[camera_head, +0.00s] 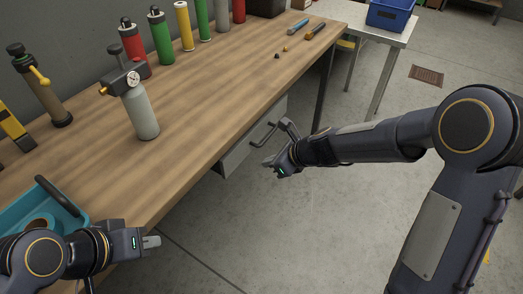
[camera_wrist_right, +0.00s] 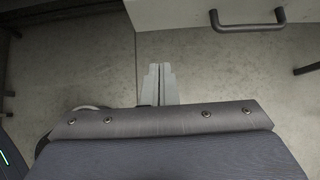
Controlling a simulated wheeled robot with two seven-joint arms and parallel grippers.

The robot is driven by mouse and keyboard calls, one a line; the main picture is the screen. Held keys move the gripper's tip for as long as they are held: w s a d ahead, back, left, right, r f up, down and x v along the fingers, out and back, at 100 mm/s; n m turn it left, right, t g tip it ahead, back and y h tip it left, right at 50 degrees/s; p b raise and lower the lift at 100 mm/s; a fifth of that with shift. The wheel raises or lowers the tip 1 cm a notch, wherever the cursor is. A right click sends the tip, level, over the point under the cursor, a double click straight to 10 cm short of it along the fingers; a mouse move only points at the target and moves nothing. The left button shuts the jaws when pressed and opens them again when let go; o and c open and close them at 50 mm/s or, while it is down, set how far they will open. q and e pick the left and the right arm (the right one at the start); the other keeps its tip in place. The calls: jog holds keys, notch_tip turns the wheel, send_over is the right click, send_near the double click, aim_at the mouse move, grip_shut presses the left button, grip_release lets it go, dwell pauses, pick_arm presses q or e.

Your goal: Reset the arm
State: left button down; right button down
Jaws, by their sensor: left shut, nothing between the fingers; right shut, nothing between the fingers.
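My left gripper (camera_head: 150,241) is at the lower left of the head view, beside the front edge of the wooden workbench (camera_head: 215,95). It is shut and empty. My right gripper (camera_head: 270,163) is in front of the bench, below the tabletop and close to the drawer handle (camera_head: 263,136). In the right wrist view its two fingers (camera_wrist_right: 160,75) lie together with nothing between them. The handle (camera_wrist_right: 248,20) shows beyond the fingers in that view, and the fingers are apart from it.
A grey bottle with a gauge (camera_head: 141,110) stands on the bench. Several coloured cylinders, such as a green one (camera_head: 161,38), line the wall. A teal tote (camera_head: 62,200) is near my left arm. A blue bin (camera_head: 390,15) sits on a side table. The floor (camera_head: 290,235) is clear.

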jog(key=s+d+r+n+p, duration=0.2)
jog(key=s+d+r+n, duration=0.2)
jog(key=s+r+n, duration=0.3)
jog(key=s+d+r+n+p, duration=0.3)
jog(key=s+d+r+n, duration=0.15)
jog(key=r, duration=0.45)
jog(key=s+d+r+n+h+p, duration=0.1)
jog(key=s+d+n+p, duration=0.1)
jog(key=s+d+n, duration=0.2)
jog(key=s+d+r+n+h+p, duration=0.2)
jog(key=s+d+n, duration=0.2)
jog(key=s+n, duration=0.3)
jog(key=s, duration=0.5)
jog(key=shift+d+n+t+h, duration=0.2)
jog(key=shift+n+t+h, duration=0.1)
jog(key=shift+n, duration=0.05)
